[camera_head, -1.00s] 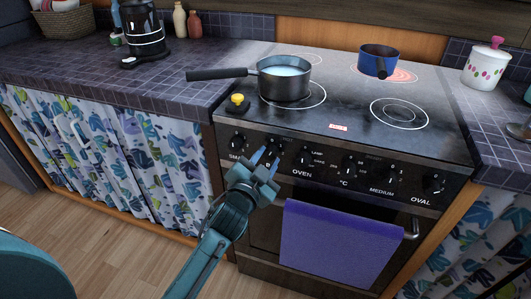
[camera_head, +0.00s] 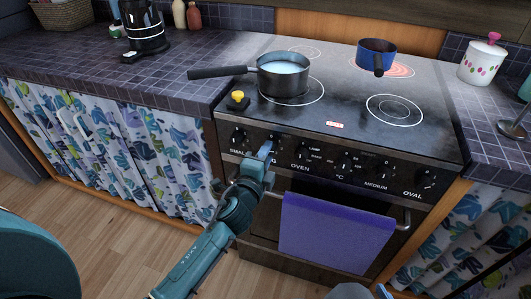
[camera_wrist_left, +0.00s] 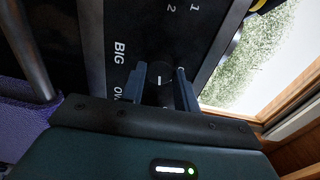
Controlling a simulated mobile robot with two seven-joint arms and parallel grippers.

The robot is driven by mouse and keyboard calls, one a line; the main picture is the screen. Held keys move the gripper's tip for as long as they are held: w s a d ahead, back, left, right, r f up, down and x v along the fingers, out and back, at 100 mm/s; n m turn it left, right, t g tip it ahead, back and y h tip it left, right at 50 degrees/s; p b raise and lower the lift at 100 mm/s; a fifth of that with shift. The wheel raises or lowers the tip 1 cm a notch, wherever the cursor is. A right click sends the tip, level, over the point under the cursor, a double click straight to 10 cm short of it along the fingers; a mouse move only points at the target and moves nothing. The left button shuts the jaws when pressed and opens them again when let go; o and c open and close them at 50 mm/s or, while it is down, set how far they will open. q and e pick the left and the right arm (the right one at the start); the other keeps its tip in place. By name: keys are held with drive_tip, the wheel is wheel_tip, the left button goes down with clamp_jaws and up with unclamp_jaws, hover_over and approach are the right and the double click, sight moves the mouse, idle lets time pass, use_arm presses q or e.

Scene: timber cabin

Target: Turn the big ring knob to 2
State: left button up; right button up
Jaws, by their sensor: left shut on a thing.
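The big ring knob (camera_wrist_left: 159,80) is a dark round knob with a white pointer mark on the stove's front panel, near the "BIG" label in the left wrist view. My left gripper (camera_wrist_left: 160,84) has one finger on each side of it and is shut on it. In the head view my left gripper (camera_head: 266,150) covers most of this knob. The digits 1 and 2 are printed on the panel in the wrist view. The pointer's exact setting is hard to read. Dark parts at the bottom right edge of the head view may be my right gripper (camera_head: 366,291).
The small knob (camera_head: 238,138) is left of my gripper; the oven knob (camera_head: 301,147) is right. A purple towel (camera_head: 335,235) hangs on the oven handle (camera_head: 403,219). A saucepan (camera_head: 283,78) and a blue pot (camera_head: 376,52) stand on the stove. A yellow-topped object (camera_head: 238,98) sits at its corner.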

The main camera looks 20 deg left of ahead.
use_arm(q)
drive_tip(key=m, duration=0.3)
drive_tip(key=shift+m+p, duration=0.35)
drive_tip(key=shift+m, duration=0.05)
idle(0.5)
drive_tip(key=o, duration=1)
drive_tip(key=shift+y, duration=0.3)
drive_tip(key=shift+s+a+r+b, duration=0.15)
drive_tip(key=shift+s+b, duration=0.15)
drive_tip(key=shift+s, duration=3)
drive_tip(key=shift+s+r+b, duration=0.15)
drive_tip(key=shift+s+b, duration=0.15)
drive_tip(key=shift+s, duration=2.95)
